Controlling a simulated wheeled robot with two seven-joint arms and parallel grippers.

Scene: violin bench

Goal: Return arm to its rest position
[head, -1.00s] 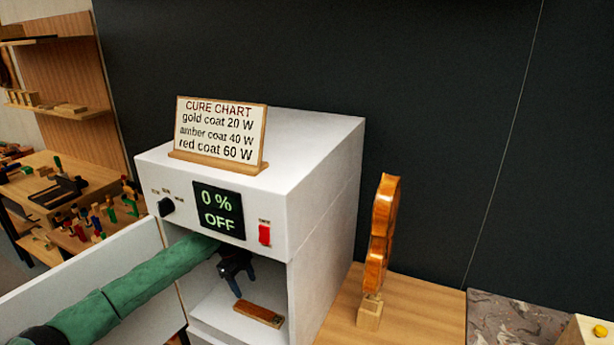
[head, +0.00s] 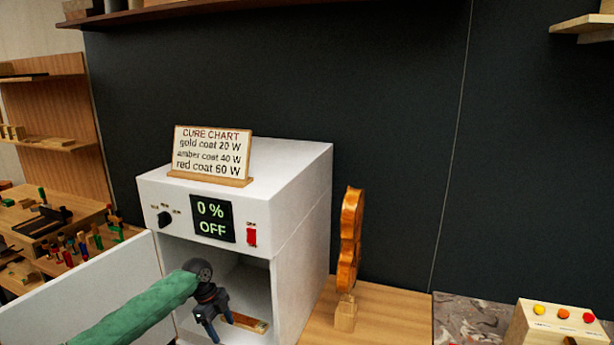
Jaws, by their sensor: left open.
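My left arm, in a green sleeve, comes in from the lower left. Its dark gripper (head: 212,318) is open and empty at the front opening of the white curing cabinet (head: 300,215). A flat wooden piece (head: 250,323) lies on the cabinet floor behind the gripper, apart from it and partly hidden by it. The cabinet display (head: 212,219) reads 0 % and OFF. My right gripper is not in view.
The cabinet door (head: 85,290) stands open at the left, beside my arm. A cure chart sign (head: 210,153) stands on top. A violin body (head: 350,240) stands upright on a wooden block at the right. A box with coloured buttons (head: 560,325) is at the lower right.

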